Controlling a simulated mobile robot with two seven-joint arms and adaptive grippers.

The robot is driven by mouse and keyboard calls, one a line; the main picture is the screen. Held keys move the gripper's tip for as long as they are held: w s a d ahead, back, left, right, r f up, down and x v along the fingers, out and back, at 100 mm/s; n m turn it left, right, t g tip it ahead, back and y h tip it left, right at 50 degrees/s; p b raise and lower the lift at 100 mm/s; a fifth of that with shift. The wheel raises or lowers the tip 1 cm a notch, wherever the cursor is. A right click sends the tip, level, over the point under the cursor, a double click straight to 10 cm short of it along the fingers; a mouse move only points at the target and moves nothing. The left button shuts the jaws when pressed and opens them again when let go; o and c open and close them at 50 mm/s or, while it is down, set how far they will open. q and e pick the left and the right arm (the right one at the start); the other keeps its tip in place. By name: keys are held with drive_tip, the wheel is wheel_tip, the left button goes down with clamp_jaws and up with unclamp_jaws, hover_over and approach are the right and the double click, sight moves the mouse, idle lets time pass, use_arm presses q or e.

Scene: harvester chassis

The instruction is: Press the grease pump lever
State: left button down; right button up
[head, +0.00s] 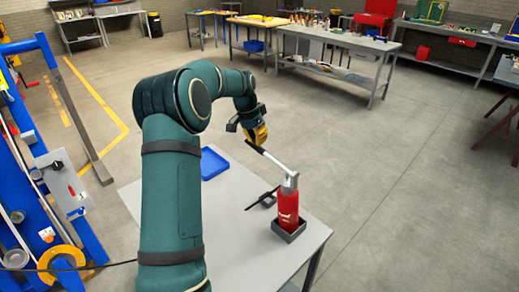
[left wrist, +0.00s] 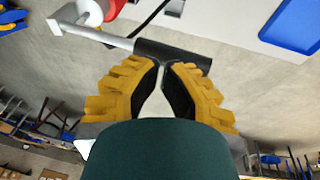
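The grease pump is a red cylinder (head: 287,206) with a light metal head, upright in a dark square holder (head: 289,233) on the grey table. Its lever (head: 275,160) slants up and left from the head and ends in a black grip, which also shows in the left wrist view (left wrist: 172,53). My left gripper (head: 258,136), with yellow fingers, is at the black grip's end. In the left wrist view its fingertips (left wrist: 163,64) are almost together and lie right against or just short of the grip; contact is unclear. The grip does not appear enclosed. My right gripper is out of view.
A blue tray (head: 213,163) lies on the grey table (head: 240,240), left of the pump. A thin black part (head: 262,198) lies beside the pump. A blue rack (head: 60,180) stands at the left. Workbenches line the back; open floor lies to the right.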

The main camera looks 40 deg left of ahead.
use_arm(q)
drive_tip(key=shift+v, duration=2.55)
drive_tip(key=shift+w+a, duration=0.1)
drive_tip(key=shift+f, duration=0.1)
